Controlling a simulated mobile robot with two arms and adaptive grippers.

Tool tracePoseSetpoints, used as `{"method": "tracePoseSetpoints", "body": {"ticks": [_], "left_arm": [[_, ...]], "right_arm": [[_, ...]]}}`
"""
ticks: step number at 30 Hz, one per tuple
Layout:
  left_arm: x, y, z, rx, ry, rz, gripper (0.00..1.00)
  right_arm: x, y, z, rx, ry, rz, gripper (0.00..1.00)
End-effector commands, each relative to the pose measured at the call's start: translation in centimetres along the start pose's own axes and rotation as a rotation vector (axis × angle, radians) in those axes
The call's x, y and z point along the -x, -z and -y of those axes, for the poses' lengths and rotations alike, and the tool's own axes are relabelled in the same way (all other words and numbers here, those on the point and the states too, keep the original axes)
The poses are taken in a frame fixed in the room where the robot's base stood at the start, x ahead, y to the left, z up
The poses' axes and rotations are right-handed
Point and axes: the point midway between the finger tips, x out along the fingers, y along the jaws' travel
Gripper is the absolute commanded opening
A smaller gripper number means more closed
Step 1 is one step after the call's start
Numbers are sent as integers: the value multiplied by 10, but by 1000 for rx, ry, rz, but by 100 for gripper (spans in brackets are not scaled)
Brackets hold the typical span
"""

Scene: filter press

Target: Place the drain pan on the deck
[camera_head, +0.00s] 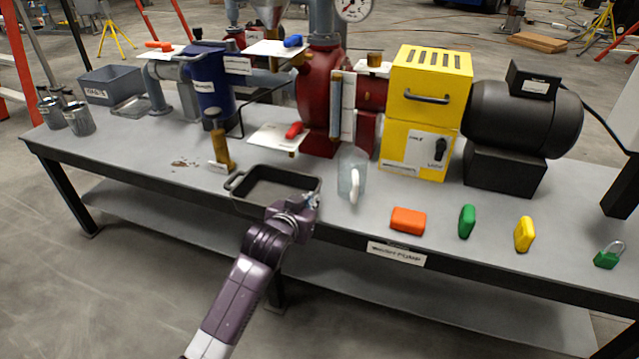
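The drain pan (272,171), a dark grey shallow tray with a handle at its left end, is at the front edge of the grey deck (180,205), left of the middle. I cannot tell whether its underside rests on the deck or is slightly above it. My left gripper (305,202) is at the pan's front right corner, against or very near the rim. Its fingers are small and partly hidden, so I cannot tell whether they are shut on the pan. My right gripper is not in view.
Behind the pan stand a brass-coloured fitting (218,147), a blue filter housing (211,83) and a red pump (318,95). A clear jug (352,172) stands close to the pan's right. Orange (408,221), green and yellow blocks lie further right. Brown debris (184,163) lies left.

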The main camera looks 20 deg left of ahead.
Motion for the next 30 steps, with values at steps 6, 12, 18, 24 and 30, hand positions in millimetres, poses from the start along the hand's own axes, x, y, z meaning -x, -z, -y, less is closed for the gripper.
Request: {"method": "tracePoseSetpoints", "body": {"ticks": [6,12,18,24,30], "left_arm": [[-48,20,2,-2,0,-4,0],[-66,28,2,-3,-1,-3,0],[-87,36,3,-2,-1,-4,0],[-107,34,2,-2,-1,-1,0],[-108,29,2,-2,-1,-2,0]], "right_arm": [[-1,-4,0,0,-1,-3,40],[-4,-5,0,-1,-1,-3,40],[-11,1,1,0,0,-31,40],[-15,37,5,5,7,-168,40],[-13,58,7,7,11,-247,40]]}}
